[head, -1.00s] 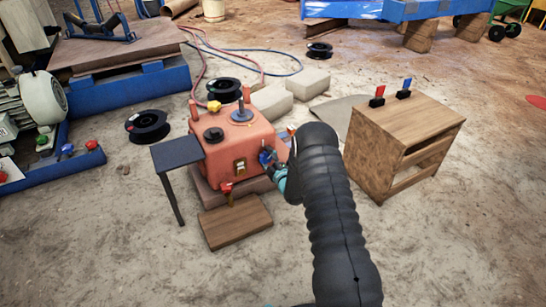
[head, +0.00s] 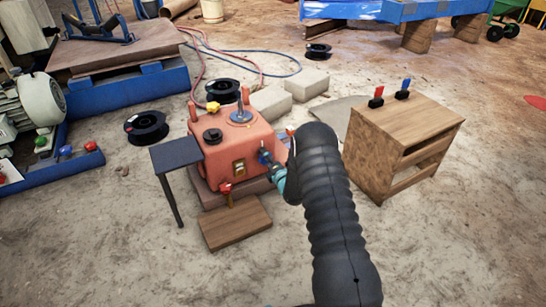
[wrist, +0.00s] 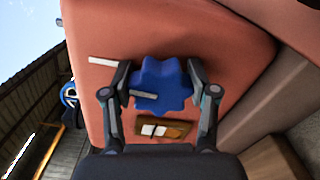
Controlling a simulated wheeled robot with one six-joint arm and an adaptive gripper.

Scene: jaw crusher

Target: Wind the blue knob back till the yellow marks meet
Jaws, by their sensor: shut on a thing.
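The blue knob (wrist: 162,84) is a lobed wheel on the side of the orange-red box (head: 228,150). It shows small in the head view (head: 263,157). My gripper (wrist: 158,84) is shut on the knob, with one finger at its left and one at its right. A pale bar mark (wrist: 143,94) lies on the knob's left part. Another pale bar mark (wrist: 104,60) is on the box face, up and left of the knob. The two marks are apart and not in line. Neither looks clearly yellow. The left finger stands close to both marks.
A small switch plate (wrist: 165,129) sits just below the knob in the wrist view. A dark side table (head: 176,153) stands left of the box, a wooden cabinet (head: 402,140) right of it. A wooden board (head: 235,222) lies in front.

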